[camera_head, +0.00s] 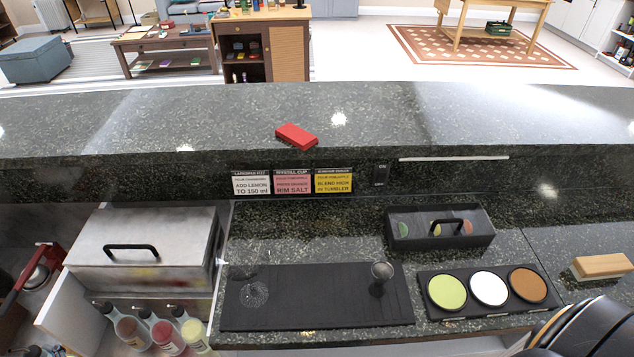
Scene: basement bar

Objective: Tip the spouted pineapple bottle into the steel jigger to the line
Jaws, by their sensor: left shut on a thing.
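The small steel jigger (382,273) stands upright toward the right end of the black bar mat (320,305). Spouted bottles stand in the well at the lower left: a clear or orange-tinted one (131,331), a pink-red one (166,335) and a yellow one (195,334). The yellow one looks like the pineapple bottle, but its label is too small to read. All have dark spouts. I cannot make out my left gripper's fingertips or what they hold; only small dark shapes show at the lower left edge. My right gripper does not show.
A clear glass (254,291) stands on the mat's left. A lidded steel box (145,243) is at left, beside a red-handled device (40,275). A raised ledge (200,130) runs behind.

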